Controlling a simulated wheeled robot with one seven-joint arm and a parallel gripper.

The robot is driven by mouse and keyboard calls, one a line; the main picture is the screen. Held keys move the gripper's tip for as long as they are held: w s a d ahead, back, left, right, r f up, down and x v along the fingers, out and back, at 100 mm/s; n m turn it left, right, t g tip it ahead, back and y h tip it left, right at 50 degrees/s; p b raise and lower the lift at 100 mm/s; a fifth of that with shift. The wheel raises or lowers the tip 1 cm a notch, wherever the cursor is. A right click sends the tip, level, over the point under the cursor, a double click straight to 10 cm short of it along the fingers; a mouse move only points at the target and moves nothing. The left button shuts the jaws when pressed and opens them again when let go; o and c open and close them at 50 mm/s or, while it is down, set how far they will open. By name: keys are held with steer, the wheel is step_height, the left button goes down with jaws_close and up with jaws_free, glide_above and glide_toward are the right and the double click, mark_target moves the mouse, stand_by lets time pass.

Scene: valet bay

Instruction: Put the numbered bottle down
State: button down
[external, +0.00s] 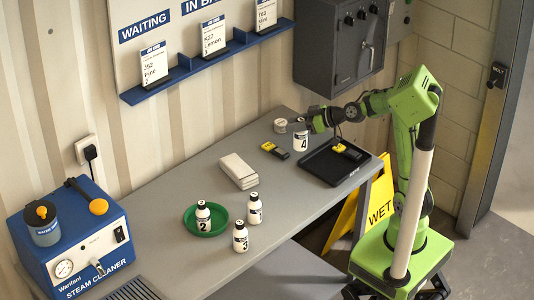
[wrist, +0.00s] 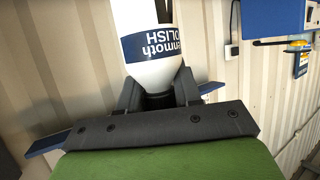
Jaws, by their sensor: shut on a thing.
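My gripper (external: 306,123) is shut on a white bottle with a dark "4" on it (external: 302,142), near the back right of the grey bench. In the wrist view the bottle (wrist: 150,70) sits between the two dark fingers (wrist: 158,97), and its blue label reads "POLISH" upside down. The bottle looks about upright; I cannot tell whether its base touches the bench. Bottle 2 (external: 203,218) stands on a round green dish (external: 218,231). Bottle 3 (external: 240,240) and another white bottle (external: 255,210), its number unclear, stand to the right of the dish.
A black tray (external: 322,168) with a yellow and black item lies right of the held bottle. A similar item (external: 275,150) and a round tin (external: 280,126) lie near it. A folded cloth (external: 238,171) lies mid-bench. A blue steam cleaner (external: 72,243) stands at left.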

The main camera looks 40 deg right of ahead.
steer(key=w+a+f+m+t+h, duration=0.1)
steer(key=w+f+m+h, duration=0.2)
steer(key=w+f, duration=0.55)
steer(key=w+a+m+t+h, duration=0.1)
steer(key=w+a+m+h, duration=0.25)
steer(key=a+h, duration=0.2)
steer(key=s+a+r+m+g+h, duration=0.15)
steer(key=s+a+r, duration=0.3)
steer(key=a, duration=0.85)
steer(key=s+a+r+m+t+h, duration=0.1)
steer(key=s+a+r+m+h, duration=0.15)
steer(key=a+r, duration=0.65)
steer(key=a+f, duration=0.3)
steer(key=f, duration=1.5)
steer(key=shift+s+f+g+y+b, duration=0.25)
steer(key=shift+s+g+y+b, duration=0.1)
steer(key=shift+y, duration=0.1)
steer(key=shift+f+b, duration=0.2)
steer(key=shift+b, duration=0.1)
steer(key=shift+f+b, duration=0.25)
steer(key=shift+b, duration=0.05)
steer(key=c, duration=0.8)
jaws_free()
